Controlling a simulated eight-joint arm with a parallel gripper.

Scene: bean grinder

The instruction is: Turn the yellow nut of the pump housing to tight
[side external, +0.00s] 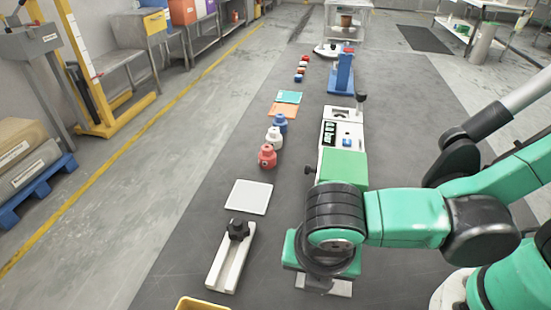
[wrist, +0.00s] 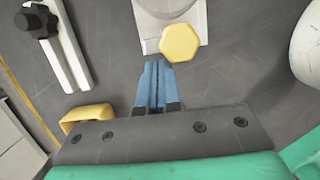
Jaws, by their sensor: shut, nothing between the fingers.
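The yellow nut (wrist: 180,43) is a six-sided piece at the edge of a pale grey housing (wrist: 146,22) in the wrist view. My gripper (wrist: 158,62) has its blue fingers shut together and empty. Its tips show just below and left of the nut in the picture, with a small gap seen between them; the height difference is unclear. In the side external view my wrist covers the nut, and my fingers are hidden. Only a pale plate (side external: 322,287) shows under my wrist there.
A white rail with a black knob (side external: 232,258) lies left of my wrist; it also shows in the wrist view (wrist: 68,55). A yellow bin (side external: 200,304) is at the front edge. A white machine with a green block (side external: 343,170) and several coloured bottles (side external: 267,156) stand behind.

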